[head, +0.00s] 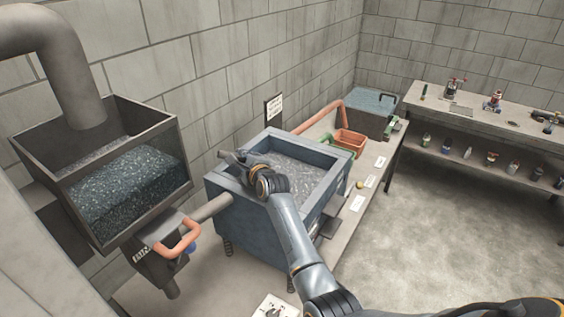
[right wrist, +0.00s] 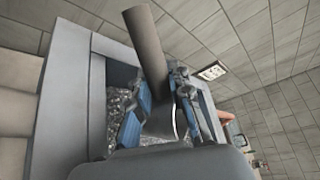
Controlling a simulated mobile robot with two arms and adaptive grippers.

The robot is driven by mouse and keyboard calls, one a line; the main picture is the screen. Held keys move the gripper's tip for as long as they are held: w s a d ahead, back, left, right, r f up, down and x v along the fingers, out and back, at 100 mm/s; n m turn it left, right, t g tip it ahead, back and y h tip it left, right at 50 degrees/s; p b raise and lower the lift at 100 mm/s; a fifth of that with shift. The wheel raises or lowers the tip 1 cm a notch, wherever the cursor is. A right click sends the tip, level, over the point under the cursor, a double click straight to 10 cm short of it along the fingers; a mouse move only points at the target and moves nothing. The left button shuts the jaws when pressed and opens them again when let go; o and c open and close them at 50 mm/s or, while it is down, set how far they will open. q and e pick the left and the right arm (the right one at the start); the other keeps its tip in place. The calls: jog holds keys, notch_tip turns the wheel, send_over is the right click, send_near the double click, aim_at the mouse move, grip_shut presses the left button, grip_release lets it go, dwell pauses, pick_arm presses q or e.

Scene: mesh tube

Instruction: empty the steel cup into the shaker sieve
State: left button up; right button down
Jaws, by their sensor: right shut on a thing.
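The shaker sieve is a blue-grey open box (head: 240,222) in the middle of the head view, with grey granules (head: 312,178) inside. My right gripper (head: 240,162) is over its near left part. The right wrist view shows the blue fingers of this gripper (right wrist: 160,98) shut on a grey cylindrical piece (right wrist: 148,45), which I take to be the steel cup. It lies tilted between the fingers, above the sieve's granules (right wrist: 120,102). The cup's mouth and contents cannot be made out. My left gripper is not in view.
A hopper (head: 125,180) of dark granules stands at the left, with a grey pipe (head: 212,207) reaching toward the sieve. A bench (head: 385,160) with an orange bin (head: 350,143) stands behind the sieve. A shelf table (head: 480,115) is at the back right. The right floor is clear.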

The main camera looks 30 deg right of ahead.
jog(key=shift+w+a+f+n, duration=0.1)
jog(key=shift+w+a+n, duration=0.15)
jog(key=shift+a, duration=0.3)
jog(key=shift+w+a+n+g+h, duration=0.15)
jog(key=shift+a+n+g+h, duration=0.2)
jog(key=shift+a+n, duration=0.25)
jog(key=shift+w+a+r+n+h, duration=0.2)
jog(key=shift+a+r+n+h, duration=0.15)
jog(key=shift+a+r+n, duration=0.5)
jog(key=shift+d, duration=0.2)
